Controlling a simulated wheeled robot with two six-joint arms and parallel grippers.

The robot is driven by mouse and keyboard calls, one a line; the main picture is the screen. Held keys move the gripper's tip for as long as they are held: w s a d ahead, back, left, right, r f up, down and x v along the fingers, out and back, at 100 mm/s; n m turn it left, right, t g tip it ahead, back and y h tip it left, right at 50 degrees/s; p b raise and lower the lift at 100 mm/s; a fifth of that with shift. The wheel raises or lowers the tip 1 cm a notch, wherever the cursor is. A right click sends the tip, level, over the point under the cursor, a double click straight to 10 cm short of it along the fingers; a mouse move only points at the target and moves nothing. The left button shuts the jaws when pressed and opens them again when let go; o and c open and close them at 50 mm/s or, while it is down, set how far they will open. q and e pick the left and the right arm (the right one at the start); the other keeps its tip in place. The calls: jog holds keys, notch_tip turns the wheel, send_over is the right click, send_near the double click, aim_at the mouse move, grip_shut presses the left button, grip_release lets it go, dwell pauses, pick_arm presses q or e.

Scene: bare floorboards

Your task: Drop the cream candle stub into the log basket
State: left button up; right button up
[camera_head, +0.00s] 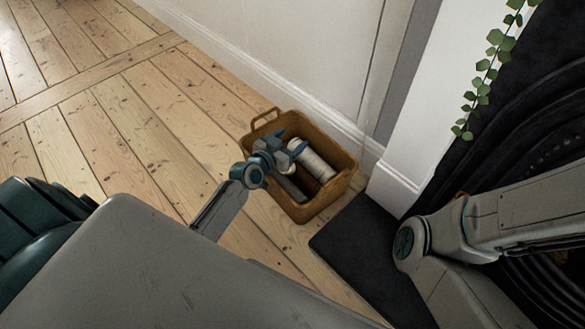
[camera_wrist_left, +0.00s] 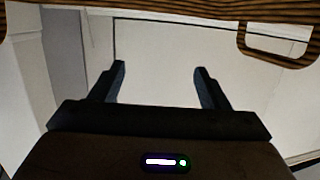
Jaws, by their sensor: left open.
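The log basket (camera_head: 328,200) is a brown, open-topped bin with handles, standing on the floorboards against the wall. A pale cream cylinder (camera_head: 316,162) lies inside it, partly behind my left gripper; I cannot tell whether it is the candle stub or a pale log. My left gripper (camera_head: 287,143) is over the basket's opening. In the left wrist view the left gripper (camera_wrist_left: 160,72) is open with nothing between its fingers. The basket's brown rim (camera_wrist_left: 180,10) crosses the top of that view. My right gripper is out of view.
Brown log-like pieces (camera_head: 305,182) lie in the basket. A dark hearth slab (camera_head: 350,245) is right of it, beside a white surround (camera_head: 400,150) with a trailing green plant (camera_head: 490,65). Bare floorboards (camera_head: 130,110) to the left are clear.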

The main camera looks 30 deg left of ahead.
pick_arm(q)
jog(key=p+v, duration=0.2)
jog(key=v, duration=0.8)
jog(key=shift+r+p, duration=0.1)
jog(key=shift+p, duration=0.2)
